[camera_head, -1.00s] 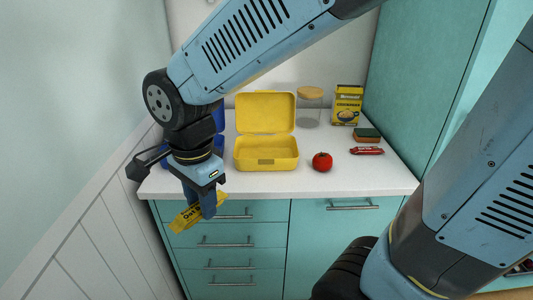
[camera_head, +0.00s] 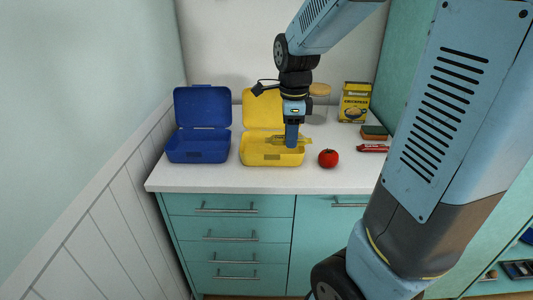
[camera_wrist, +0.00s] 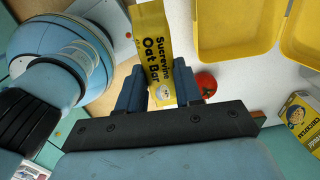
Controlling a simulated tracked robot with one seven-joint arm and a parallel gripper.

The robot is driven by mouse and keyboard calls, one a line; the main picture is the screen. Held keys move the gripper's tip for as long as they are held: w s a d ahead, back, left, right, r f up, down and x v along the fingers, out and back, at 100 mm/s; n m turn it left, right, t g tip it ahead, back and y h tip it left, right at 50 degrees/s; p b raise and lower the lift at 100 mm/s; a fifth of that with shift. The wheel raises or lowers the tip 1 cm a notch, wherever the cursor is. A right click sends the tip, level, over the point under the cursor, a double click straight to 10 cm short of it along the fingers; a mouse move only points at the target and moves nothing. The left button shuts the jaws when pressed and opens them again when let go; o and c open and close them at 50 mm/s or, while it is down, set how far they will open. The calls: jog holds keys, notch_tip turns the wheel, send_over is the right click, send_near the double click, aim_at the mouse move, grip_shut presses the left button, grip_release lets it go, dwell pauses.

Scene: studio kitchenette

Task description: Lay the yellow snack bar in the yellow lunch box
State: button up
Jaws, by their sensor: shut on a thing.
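The yellow snack bar (camera_wrist: 153,40), printed "Oat Bar", is gripped between the two blue fingers of my gripper (camera_wrist: 160,90) in the wrist view. In the head view my gripper (camera_head: 291,143) points down, with the bar (camera_head: 306,140) reaching out on both sides of it. The yellow lunch box (camera_head: 262,159) stands open on the counter, lid raised at the back. There the gripper and bar overlap the right part of its opening; their height above it is hard to tell. In the wrist view the box (camera_wrist: 235,45) lies to the bar's upper right.
An open blue lunch box (camera_head: 198,153) stands to the left. A tomato (camera_head: 328,158) sits right of the yellow box. Farther right are a red wrapped bar (camera_head: 371,148), a sponge (camera_head: 374,132), a yellow carton (camera_head: 355,103) and a lidded jar (camera_head: 319,103).

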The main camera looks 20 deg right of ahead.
jog(key=w+f, duration=0.1)
jog(key=w, duration=0.1)
jog(key=w+a+f, duration=0.1)
jog(key=w, duration=0.2)
jog(key=w+f, duration=0.1)
jog(key=w, duration=0.1)
jog(key=shift+w+a+f, duration=0.2)
jog(key=shift+w+f, duration=0.1)
jog(key=shift+w, duration=0.1)
jog(key=w+f, duration=0.3)
jog(key=w+a+f, duration=0.1)
jog(key=f, duration=0.1)
jog(key=shift+w+f, duration=0.25)
jog(key=shift+w, duration=0.15)
jog(key=shift+w+f, duration=0.25)
jog(key=shift+f, duration=1.6)
jog(key=shift+f, duration=0.1)
jog(key=o, duration=0.7)
jog(key=shift+o, duration=0.2)
